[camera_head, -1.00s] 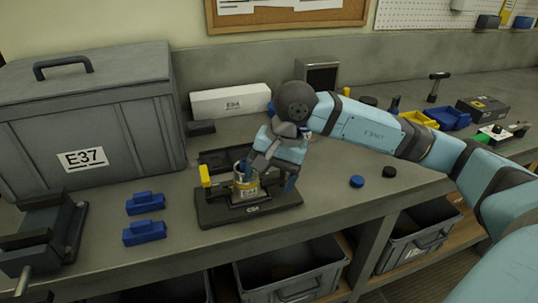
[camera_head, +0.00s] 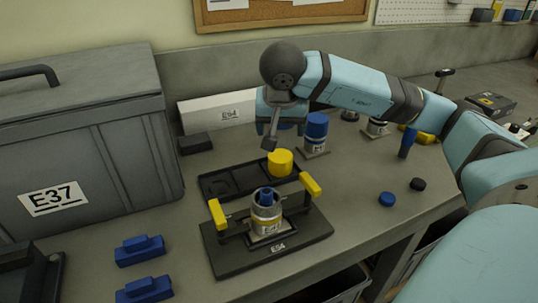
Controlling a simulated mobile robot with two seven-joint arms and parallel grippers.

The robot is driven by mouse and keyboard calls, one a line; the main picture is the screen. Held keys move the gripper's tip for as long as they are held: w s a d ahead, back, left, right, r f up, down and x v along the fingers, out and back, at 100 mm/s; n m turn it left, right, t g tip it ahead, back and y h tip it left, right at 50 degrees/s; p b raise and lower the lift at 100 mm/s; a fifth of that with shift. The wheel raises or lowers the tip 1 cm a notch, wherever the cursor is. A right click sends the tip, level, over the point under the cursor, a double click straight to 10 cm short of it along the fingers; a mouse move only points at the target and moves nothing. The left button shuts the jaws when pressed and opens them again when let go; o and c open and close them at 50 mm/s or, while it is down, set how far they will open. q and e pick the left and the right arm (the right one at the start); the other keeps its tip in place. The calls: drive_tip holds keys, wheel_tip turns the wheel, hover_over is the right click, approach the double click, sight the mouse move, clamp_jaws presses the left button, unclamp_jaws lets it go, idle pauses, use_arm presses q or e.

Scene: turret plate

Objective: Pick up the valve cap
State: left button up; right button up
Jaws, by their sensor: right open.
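A yellow round cap (camera_head: 280,162), which looks like the valve cap, sits on the right part of a black tray (camera_head: 222,184) behind the fixture. My right gripper (camera_head: 275,140) is open and empty, pointing down just above and behind the cap; a gap shows between them. One finger shows clearly, and the other is partly hidden. A silver valve body (camera_head: 266,222) with a blue stem on top stands upright in the black fixture (camera_head: 285,258) marked E54, between two yellow-tipped clamps. My left gripper is not in view.
A large grey case (camera_head: 90,150) marked E37 fills the left. Two blue blocks (camera_head: 140,250) lie in front of it. A blue-topped canister (camera_head: 316,130) stands right of my gripper. Blue and black discs (camera_head: 387,199) lie on clear bench at the right.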

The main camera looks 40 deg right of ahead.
sight(281, 155)
drive_tip(key=x, duration=0.7)
drive_tip(key=shift+s+d+f+b, duration=0.1)
drive_tip(key=shift+s+f+b, duration=0.05)
drive_tip(key=shift+s+b, duration=0.2)
drive_tip(key=shift+w+x, duration=0.2)
drive_tip(key=shift+x, duration=2.65)
drive_tip(key=c, duration=0.7)
